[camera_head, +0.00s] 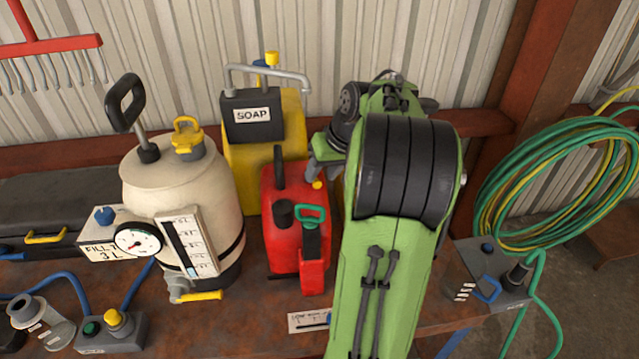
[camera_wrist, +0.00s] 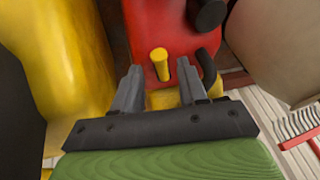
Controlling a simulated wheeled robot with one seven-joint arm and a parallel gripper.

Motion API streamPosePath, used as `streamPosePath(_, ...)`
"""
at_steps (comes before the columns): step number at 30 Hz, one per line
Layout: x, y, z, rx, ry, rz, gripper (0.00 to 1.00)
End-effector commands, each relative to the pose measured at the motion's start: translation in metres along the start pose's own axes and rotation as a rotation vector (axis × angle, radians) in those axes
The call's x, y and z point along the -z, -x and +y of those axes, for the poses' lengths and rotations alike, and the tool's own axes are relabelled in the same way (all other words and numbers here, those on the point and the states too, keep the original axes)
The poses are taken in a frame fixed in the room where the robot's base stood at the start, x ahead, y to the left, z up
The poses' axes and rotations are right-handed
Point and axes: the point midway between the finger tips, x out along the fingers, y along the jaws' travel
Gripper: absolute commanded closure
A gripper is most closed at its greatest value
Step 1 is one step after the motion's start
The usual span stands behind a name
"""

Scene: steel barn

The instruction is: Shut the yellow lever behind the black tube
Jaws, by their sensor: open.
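A small yellow lever (camera_head: 317,185) shows at the upper right of the red can (camera_head: 275,235). In the wrist view the yellow lever (camera_wrist: 160,64) stands up between the two fingertips, with a gap on each side. A black upright tube (camera_head: 279,166) rises from the can, left of the lever; in the wrist view the black tube (camera_wrist: 207,70) curves just right of the right finger. My gripper (camera_wrist: 158,80) is open around the lever, apart from it as far as I can tell. In the head view my gripper (camera_head: 318,162) is partly hidden by my arm.
A yellow soap container (camera_head: 240,165) stands behind the red can, with a cream tank (camera_head: 180,185) to its left. The can's green-handled part (camera_head: 312,215) and black cap (camera_head: 284,213) stand close in front. A coiled green hose (camera_head: 500,185) hangs at the right.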

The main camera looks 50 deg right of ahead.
Motion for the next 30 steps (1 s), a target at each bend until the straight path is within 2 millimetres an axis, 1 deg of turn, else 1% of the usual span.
streamPosePath(1,-0.001,-0.010,0.000,0.003,-0.001,-0.003,0.58)
streamPosePath(4,0.000,-0.020,0.000,0.001,-0.001,-0.001,0.58)
streamPosePath(7,0.000,-0.023,0.000,0.000,0.000,0.000,0.58)
streamPosePath(13,0.001,-0.022,0.000,0.000,0.000,0.001,0.58)
streamPosePath(21,0.001,-0.022,0.000,0.000,-0.001,0.001,0.99)
streamPosePath(26,0.001,-0.022,-0.001,-0.003,-0.006,0.002,1.00)
streamPosePath(30,-0.001,-0.025,-0.009,-0.050,-0.117,0.027,1.00)
